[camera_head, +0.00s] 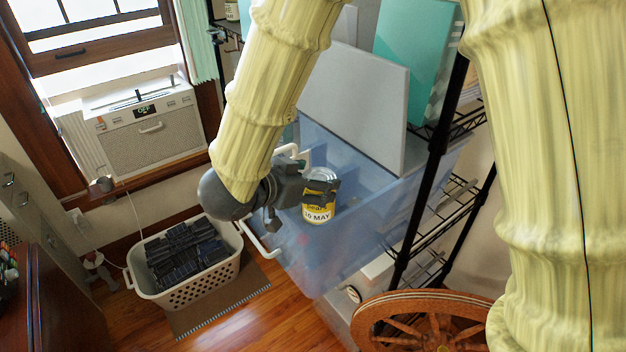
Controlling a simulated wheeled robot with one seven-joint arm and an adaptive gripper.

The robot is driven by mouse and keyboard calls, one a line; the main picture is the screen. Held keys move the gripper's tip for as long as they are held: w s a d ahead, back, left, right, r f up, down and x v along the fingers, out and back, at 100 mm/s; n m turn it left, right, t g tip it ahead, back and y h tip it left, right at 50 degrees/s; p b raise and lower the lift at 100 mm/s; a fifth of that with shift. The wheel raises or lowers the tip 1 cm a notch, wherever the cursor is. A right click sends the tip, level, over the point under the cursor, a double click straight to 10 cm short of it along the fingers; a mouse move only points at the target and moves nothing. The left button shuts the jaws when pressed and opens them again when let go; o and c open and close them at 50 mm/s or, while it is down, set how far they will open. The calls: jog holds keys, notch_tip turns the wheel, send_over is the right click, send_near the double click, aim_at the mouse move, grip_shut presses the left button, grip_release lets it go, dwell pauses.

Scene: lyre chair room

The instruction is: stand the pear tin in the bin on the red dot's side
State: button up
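The pear tin (318,213) is a small can with a silver lid and a yellow and white label reading "10 MAY". My gripper (308,190) is dark grey and appears closed around the tin's upper part. The tin looks upright, in front of or over the translucent blue bin (375,235); its height relative to the rim is hard to tell. White handles show on the bin. I cannot make out a red dot. The bin's floor is mostly hidden by my gripper, the tin and the bin's hazy wall.
A grey panel (352,105) and a teal panel (412,55) stand up from the bin area. A black wire shelf (437,145) is on the right. A white laundry basket (205,285) with dark contents sits lower left. A wooden spoked wheel (385,308) is at the bottom.

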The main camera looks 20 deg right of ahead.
jog(key=shift+s+f, duration=0.2)
jog(key=shift+f, duration=0.05)
jog(key=b+v, duration=0.2)
jog(key=v, duration=1)
jog(key=shift+w+r, duration=0.25)
jog(key=shift+r, duration=0.15)
jog(key=shift+d, duration=0.1)
dwell(0.4)
